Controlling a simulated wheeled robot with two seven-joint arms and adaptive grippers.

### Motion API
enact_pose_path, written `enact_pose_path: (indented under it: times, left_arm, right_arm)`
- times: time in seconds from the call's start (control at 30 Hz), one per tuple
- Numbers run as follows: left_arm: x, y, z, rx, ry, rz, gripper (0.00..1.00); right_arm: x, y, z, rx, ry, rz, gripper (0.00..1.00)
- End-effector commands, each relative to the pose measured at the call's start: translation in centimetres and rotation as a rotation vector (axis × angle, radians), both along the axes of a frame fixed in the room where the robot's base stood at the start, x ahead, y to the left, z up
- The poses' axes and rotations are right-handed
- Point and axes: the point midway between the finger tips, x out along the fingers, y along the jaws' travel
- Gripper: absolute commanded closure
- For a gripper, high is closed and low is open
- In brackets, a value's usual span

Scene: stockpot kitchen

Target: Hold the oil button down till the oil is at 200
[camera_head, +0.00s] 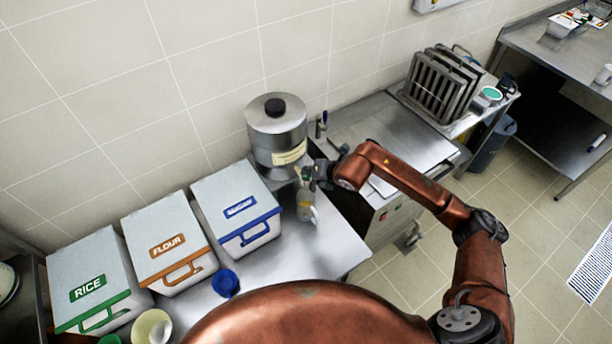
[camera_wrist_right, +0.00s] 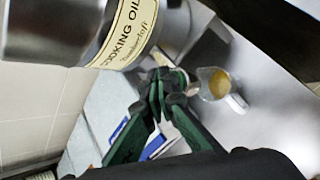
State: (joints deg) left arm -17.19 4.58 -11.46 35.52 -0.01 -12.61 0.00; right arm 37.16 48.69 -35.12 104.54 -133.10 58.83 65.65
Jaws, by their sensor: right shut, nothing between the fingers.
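The steel cooking oil dispenser (camera_head: 277,130) stands against the tiled wall. Its "COOKING OIL" label fills the upper left of the right wrist view (camera_wrist_right: 128,30). My right gripper (camera_head: 308,175) is shut and empty, low at the dispenser's right front. In the wrist view its fingertips (camera_wrist_right: 163,78) lie just below the label. The oil button is not distinguishable; whether the fingertips touch it cannot be told. A clear jug (camera_head: 306,208) stands on the steel counter below the gripper. The wrist view shows yellow liquid in the jug (camera_wrist_right: 220,85); its level cannot be read. My left gripper is not in view.
White lidded bins for rice (camera_head: 92,270), flour (camera_head: 165,238) and a blue-labelled one (camera_head: 237,205) line the counter at left. A blue cup (camera_head: 226,281) stands in front. The counter right of the jug is clear.

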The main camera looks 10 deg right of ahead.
Motion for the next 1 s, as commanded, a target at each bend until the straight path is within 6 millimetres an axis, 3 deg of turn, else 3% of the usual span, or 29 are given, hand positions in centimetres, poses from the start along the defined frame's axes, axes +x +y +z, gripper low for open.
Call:
enact_pose_path:
  times: [1.0]
  left_arm:
    - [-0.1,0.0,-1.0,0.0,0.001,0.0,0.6]
  right_arm:
    - [0.0,0.0,-1.0,0.0,0.001,0.001,1.0]
